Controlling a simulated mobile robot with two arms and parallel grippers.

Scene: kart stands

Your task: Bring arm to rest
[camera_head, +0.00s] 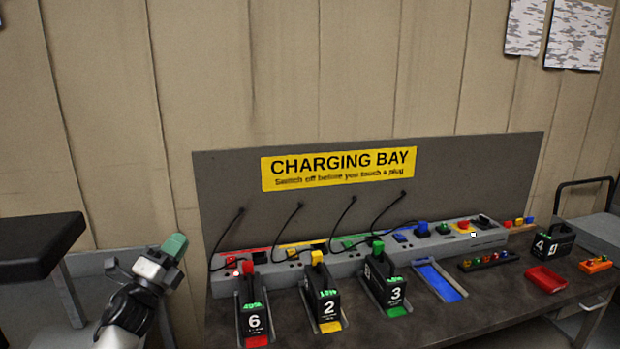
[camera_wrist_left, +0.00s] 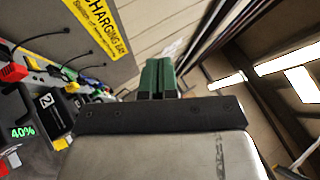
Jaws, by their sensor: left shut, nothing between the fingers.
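My left gripper (camera_head: 174,246), with green fingertips, is raised at the lower left in the head view, left of the charging bench (camera_head: 450,318) and apart from it. Its green fingers also show in the left wrist view (camera_wrist_left: 158,78), closed together with nothing between them. The left wrist view looks past the fingers toward the wall and ceiling lights, with the bench along its left side. My right gripper is in neither view.
Batteries 6 (camera_head: 254,318), 2 (camera_head: 328,302) and 3 (camera_head: 390,288) stand in docks before a grey socket strip. A blue dock (camera_head: 440,282) is empty. Battery 4 (camera_head: 545,243) and a red tray (camera_head: 545,279) sit at right. A dark surface (camera_head: 40,240) juts in at left.

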